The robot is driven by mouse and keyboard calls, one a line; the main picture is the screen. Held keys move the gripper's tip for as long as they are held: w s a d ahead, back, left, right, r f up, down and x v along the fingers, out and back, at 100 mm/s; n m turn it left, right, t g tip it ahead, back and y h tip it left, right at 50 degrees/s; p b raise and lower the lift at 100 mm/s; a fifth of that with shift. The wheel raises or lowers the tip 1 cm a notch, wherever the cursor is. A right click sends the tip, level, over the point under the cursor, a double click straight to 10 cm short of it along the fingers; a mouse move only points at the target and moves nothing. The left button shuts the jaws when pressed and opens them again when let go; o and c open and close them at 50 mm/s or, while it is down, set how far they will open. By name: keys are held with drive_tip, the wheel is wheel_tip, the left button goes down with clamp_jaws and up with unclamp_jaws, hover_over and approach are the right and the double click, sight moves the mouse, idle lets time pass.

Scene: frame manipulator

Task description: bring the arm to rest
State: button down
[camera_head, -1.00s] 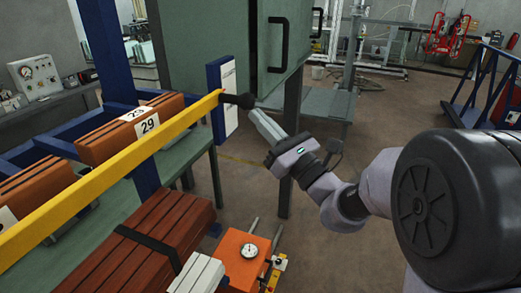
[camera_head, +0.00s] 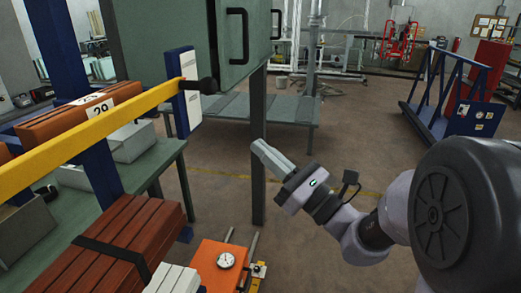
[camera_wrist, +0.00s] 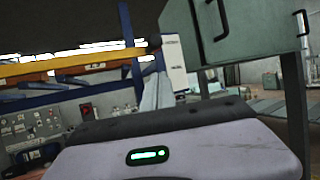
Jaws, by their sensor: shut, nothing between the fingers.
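My arm reaches in from the right edge of the head view. My gripper (camera_head: 258,150) is shut and empty, pointing up and to the left in the open space in front of the grey-green cabinet. It is apart from the yellow bar (camera_head: 110,122) and its black knob, which lie to its left. In the wrist view the grey gripper (camera_wrist: 155,93) rises from the wrist housing, with the yellow bar (camera_wrist: 75,62) beyond it at the left. The fingertips are small, and I see nothing held between them.
The grey-green cabinet (camera_head: 240,45) with black handles stands behind on a dark post (camera_head: 258,165). Brown blocks (camera_head: 120,235) and an orange box with a gauge (camera_head: 222,268) are below left. A blue cart (camera_head: 455,100) stands at the back right. The floor in the middle is free.

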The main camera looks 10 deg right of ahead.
drive_tip(key=s+a+f+n+g+h+b, duration=0.1)
drive_tip(key=s+a+f+n+g+b, duration=0.45)
drive_tip(key=s+f+g, duration=0.2)
drive_tip(key=s+a+f+n+g+b, duration=0.5)
drive_tip(key=s+a+f+n+g, duration=0.15)
drive_tip(key=s+f, duration=0.25)
drive_tip(key=s+d+f+n+h+b, duration=0.2)
drive_tip(key=s+f+n+h+b, duration=0.25)
drive_tip(key=f, duration=0.45)
drive_tip(key=s+d+f+n+t+h+b, duration=0.2)
drive_tip(key=d+f+n+h+b, duration=0.4)
drive_tip(key=d+f, duration=0.5)
drive_tip(key=d+t+h+b, duration=0.1)
drive_tip(key=d+h, duration=0.1)
drive_tip(key=shift+s+d+f+t+h, duration=0.2)
drive_tip(key=shift+s+d+t+h, duration=0.05)
drive_tip(key=shift+s+t+h, duration=0.1)
